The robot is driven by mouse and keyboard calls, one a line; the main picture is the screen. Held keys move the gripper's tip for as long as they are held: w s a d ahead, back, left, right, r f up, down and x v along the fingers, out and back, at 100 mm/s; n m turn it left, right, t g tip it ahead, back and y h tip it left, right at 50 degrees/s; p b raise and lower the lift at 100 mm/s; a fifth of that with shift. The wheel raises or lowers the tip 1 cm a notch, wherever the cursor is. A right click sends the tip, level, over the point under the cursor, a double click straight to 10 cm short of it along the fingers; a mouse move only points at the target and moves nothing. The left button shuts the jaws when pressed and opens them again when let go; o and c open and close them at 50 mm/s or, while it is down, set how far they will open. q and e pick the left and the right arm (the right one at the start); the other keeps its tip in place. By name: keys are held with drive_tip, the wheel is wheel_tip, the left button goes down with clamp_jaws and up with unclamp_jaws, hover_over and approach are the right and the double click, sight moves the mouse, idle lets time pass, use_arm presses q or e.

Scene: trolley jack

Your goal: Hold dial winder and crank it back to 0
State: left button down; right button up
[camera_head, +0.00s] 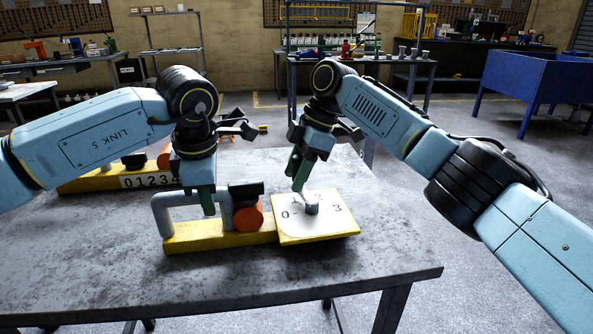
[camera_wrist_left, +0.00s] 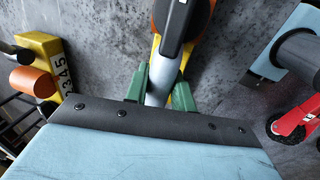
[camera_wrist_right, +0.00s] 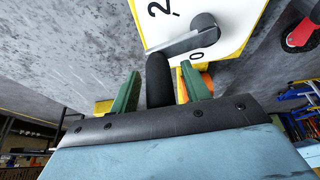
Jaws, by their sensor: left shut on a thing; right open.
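The dial winder has a yellow base (camera_head: 215,235), a grey tube handle (camera_head: 163,215) and a white dial plate (camera_head: 330,228) on its right. The plate shows 0 and 3 in the head view; 2 and 0 show in the right wrist view. My left gripper (camera_head: 207,205) is shut on the grey handle, which runs between its green fingers in the left wrist view (camera_wrist_left: 159,85). My right gripper (camera_head: 299,178) is open at the crank. In the right wrist view, the crank's black knob (camera_wrist_right: 159,80) stands between the fingers, and its grey arm (camera_wrist_right: 183,43) lies beside the 0.
Behind, on the same grey table (camera_head: 110,270), stands another yellow piece with a number strip (camera_head: 148,181). The table's front is clear. Its front right edge lies close to the dial plate. Shelves and a blue bin (camera_head: 530,80) stand far back.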

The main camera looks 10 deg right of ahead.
clamp_jaws()
drive_tip(key=shift+a, duration=0.1)
idle(0.3)
drive_tip(key=n, duration=0.1)
drive_tip(key=a+n+g, duration=0.1)
drive_tip(key=n, duration=0.1)
drive_tip(key=shift+s+a, duration=0.3)
drive_tip(key=shift+s, duration=0.1)
drive_tip(key=shift+s+a+r+n+g, duration=0.15)
drive_tip(key=shift+s+a+n+g, duration=0.1)
drive_tip(key=shift+n, duration=0.35)
drive_tip(key=shift+s+a+r+n+g, duration=0.15)
drive_tip(key=shift+n+g, duration=0.1)
drive_tip(key=shift+n, duration=0.35)
drive_tip(key=shift+s+a+f+n+h, duration=0.15)
drive_tip(key=shift+s+n+h, duration=0.15)
drive_tip(key=shift+n, duration=0.1)
